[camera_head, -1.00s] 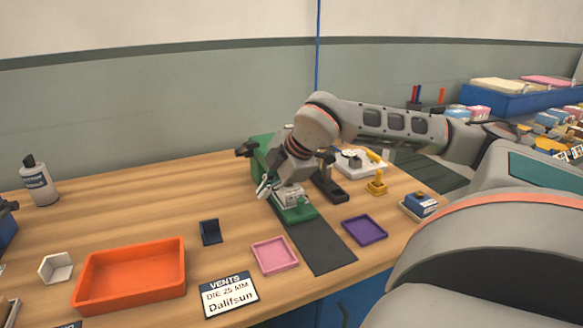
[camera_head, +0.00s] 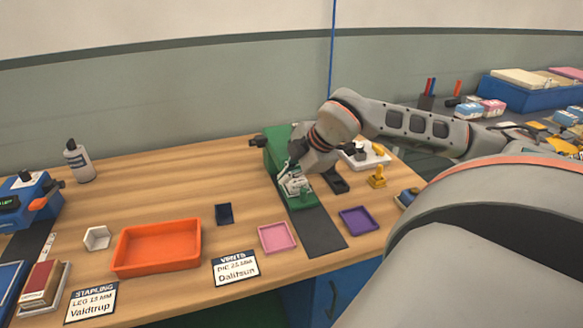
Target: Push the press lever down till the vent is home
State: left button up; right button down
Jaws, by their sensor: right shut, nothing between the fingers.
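The green press (camera_head: 277,153) stands toward the back of the wooden bench, with a green base (camera_head: 302,201) at its front. A dark knob (camera_head: 257,141) sticks out at its upper left and looks like the lever end. My right gripper (camera_head: 290,188) is shut and empty, low in front of the press and just above its base. My right wrist covers much of the press. I cannot tell whether the fingers touch it. The vent and the die are hidden or too small to make out. My left gripper is out of view.
A dark mat (camera_head: 322,234) runs forward from the press, between a pink tray (camera_head: 277,237) and a purple tray (camera_head: 358,220). An orange bin (camera_head: 157,247) stands left. A yellow piece (camera_head: 377,178) stands right. The bench's back left is mostly clear.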

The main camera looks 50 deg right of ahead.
jog(key=shift+s+r, duration=0.25)
jog(key=shift+s, duration=0.1)
dwell(0.5)
